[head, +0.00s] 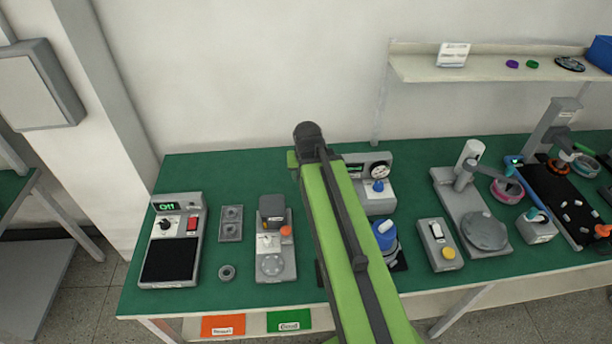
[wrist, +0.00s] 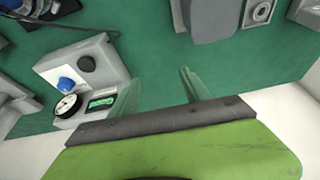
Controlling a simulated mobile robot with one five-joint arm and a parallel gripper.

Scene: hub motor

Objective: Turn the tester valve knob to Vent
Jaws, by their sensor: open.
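The tester (head: 382,205) is a grey box near the back of the green bench, just right of my arm. It has a round gauge (head: 380,170), a small green display and a blue knob (head: 378,186). In the wrist view the tester (wrist: 105,72) is at the left, with the blue knob (wrist: 67,84), the gauge (wrist: 67,105), the display (wrist: 101,102) and a dark round part. The knob's setting is not readable. My gripper (wrist: 158,75) is open and empty, to the right of the tester and apart from the knob. My arm hides it in the head view.
A panel reading "Off" (head: 177,207) and a grey fixture (head: 270,266) stand left of my arm. A blue-topped device (head: 386,237) stands in front of the tester, and a switch box (head: 436,246) to its right. A shelf (head: 480,68) hangs above the bench's right side.

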